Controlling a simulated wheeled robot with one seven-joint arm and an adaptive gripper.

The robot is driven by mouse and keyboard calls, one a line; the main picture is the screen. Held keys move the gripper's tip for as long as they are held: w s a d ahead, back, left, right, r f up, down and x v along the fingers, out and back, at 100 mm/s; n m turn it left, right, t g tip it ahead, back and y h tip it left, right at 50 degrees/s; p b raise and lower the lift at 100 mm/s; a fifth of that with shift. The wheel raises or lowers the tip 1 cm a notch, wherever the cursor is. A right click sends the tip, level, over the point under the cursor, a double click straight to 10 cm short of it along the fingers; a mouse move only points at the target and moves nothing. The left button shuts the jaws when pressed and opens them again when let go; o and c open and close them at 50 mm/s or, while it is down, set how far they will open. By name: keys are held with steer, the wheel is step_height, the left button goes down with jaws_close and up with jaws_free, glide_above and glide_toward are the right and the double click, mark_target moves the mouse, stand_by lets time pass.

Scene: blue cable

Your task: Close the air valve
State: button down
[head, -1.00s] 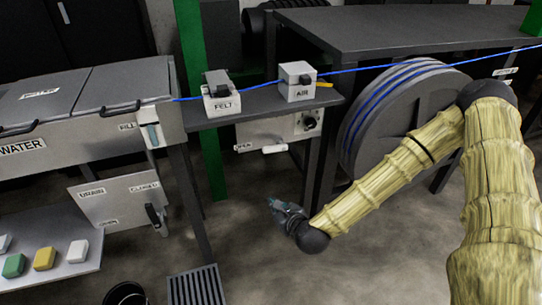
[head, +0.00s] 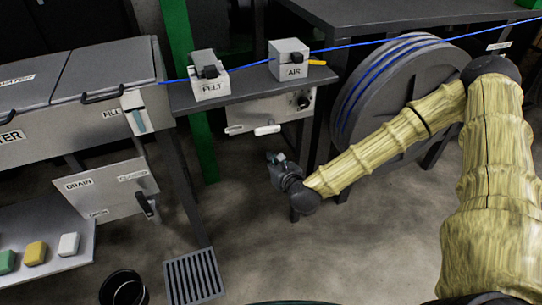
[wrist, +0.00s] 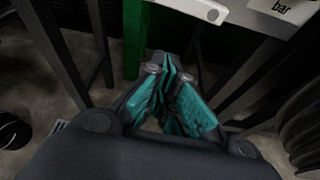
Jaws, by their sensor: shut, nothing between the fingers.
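A grey panel (head: 240,115) hangs under the dark shelf, with a white handle (head: 267,130) at its lower edge and a dark round knob (head: 303,102) at its right. A grey box labelled AIR (head: 290,72) with a black knob and a yellow piece stands on the shelf above. Which part is the air valve is not clear from the labels. My gripper (head: 275,158) is below the white handle in the head view, apart from it. In the wrist view its teal fingers (wrist: 170,62) are together and empty, with the handle's white end (wrist: 212,14) beyond at the top.
A big grey reel with blue cable (head: 395,85) stands right of the panel, near my arm. A FELT box (head: 208,82) sits left on the shelf. A green post (head: 205,145) and dark table legs flank the space. A grate (head: 193,277) and bucket (head: 124,288) are on the floor.

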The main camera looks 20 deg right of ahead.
steer(key=w+r+p, duration=0.1)
steer(key=w+p, duration=0.1)
steer(key=w, duration=0.5)
steer(key=shift+w+r+p, duration=0.15)
steer(key=shift+w+p, duration=0.25)
steer(key=shift+a+b, duration=0.1)
steer(key=shift+b, duration=0.35)
